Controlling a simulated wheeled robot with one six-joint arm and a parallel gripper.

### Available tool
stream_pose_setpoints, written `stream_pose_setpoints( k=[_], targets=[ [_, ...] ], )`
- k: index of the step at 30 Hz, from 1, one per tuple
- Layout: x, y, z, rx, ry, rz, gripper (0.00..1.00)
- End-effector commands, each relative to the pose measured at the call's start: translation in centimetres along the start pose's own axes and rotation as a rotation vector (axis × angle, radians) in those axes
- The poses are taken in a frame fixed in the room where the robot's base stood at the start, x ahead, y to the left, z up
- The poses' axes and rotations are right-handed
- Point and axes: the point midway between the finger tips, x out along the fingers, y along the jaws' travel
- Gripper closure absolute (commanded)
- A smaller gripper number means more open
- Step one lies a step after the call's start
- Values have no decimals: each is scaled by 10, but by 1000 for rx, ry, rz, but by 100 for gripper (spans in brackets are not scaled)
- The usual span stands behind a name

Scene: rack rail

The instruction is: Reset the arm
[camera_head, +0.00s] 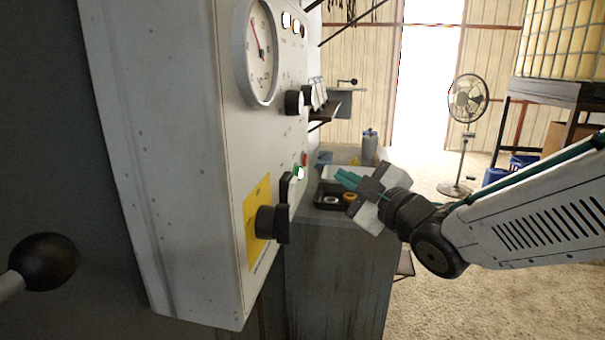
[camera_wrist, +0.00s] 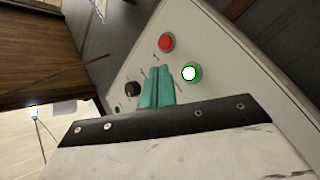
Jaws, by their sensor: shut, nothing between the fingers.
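My arm reaches in from the right in the head view. My gripper (camera_head: 347,179) has teal fingers that point left, toward the front of a grey control cabinet (camera_head: 165,140). In the wrist view my gripper (camera_wrist: 157,88) is shut, its two teal fingers side by side with nothing between them. Ahead of the fingers on the panel are a green lit button (camera_wrist: 190,73), a red button (camera_wrist: 166,42) and a black knob (camera_wrist: 132,89). In the head view the green button (camera_head: 299,172) is small, left of the fingertips, with a visible gap.
The cabinet face carries a round gauge (camera_head: 262,52) and a large black rotary switch (camera_head: 272,223) on a yellow plate. Behind my gripper a grey bench (camera_head: 340,262) holds a black tray (camera_head: 331,203) with small parts. A fan (camera_head: 467,100) stands farther back on open floor.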

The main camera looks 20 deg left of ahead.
Motion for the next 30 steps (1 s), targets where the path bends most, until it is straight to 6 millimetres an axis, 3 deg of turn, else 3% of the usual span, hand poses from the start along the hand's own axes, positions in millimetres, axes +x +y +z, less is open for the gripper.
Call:
stream_pose_setpoints(
  k=[8,11,14,17,22,26,30],
  targets=[
    [0,-3,5,20,-24,-13,100],
    [-3,-14,26,68,-130,-58,100],
    [-19,-36,64,155,-329,-131,100],
    [-58,-44,99,263,-571,-176,100],
    [-160,-38,140,477,-986,-179,100],
    [-254,-34,145,673,-1284,-147,100],
    [-359,-37,122,920,-1572,-88,100]
  ],
)
